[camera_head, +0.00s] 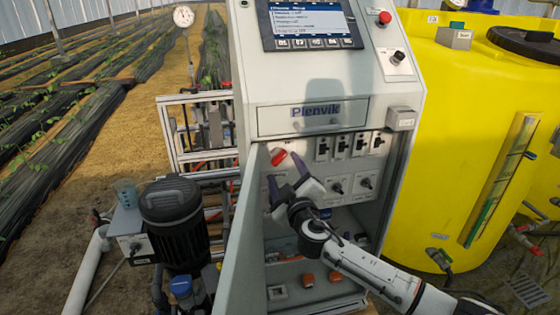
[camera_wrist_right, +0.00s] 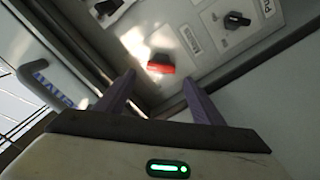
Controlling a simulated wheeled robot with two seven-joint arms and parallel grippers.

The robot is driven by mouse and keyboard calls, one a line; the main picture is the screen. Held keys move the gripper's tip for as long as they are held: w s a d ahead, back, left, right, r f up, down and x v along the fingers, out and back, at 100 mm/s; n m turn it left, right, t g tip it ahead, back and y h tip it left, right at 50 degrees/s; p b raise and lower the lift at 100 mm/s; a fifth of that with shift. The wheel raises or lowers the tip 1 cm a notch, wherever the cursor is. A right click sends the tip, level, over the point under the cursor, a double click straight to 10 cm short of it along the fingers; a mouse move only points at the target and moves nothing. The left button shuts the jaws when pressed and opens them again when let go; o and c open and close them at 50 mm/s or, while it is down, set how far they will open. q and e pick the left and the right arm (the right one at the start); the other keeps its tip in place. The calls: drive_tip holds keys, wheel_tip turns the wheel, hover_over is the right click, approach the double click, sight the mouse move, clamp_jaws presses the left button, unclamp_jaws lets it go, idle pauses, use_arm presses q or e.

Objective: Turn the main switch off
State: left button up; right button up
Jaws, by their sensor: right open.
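The main switch (camera_head: 278,157) is a red rotary handle on the upper left of the panel inside the open grey cabinet (camera_head: 330,88). In the right wrist view the red handle (camera_wrist_right: 161,68) lies ahead of my fingertips, roughly between them. My right gripper (camera_head: 283,172) is open and empty, just below and in front of the switch. No contact with the handle shows. My left gripper is not in view.
The cabinet door (camera_head: 245,235) stands open to the left of my right gripper. Several black switches (camera_head: 340,145) sit right of the red handle. A yellow tank (camera_head: 470,130) stands on the right, and a black motor (camera_head: 173,215) on the left.

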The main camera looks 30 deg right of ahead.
sight(279, 159)
drive_tip(key=x, duration=0.5)
drive_tip(key=shift+w, duration=0.1)
drive_tip(key=shift+c, duration=0.4)
drive_tip(key=c, duration=1)
drive_tip(key=shift+o, duration=0.2)
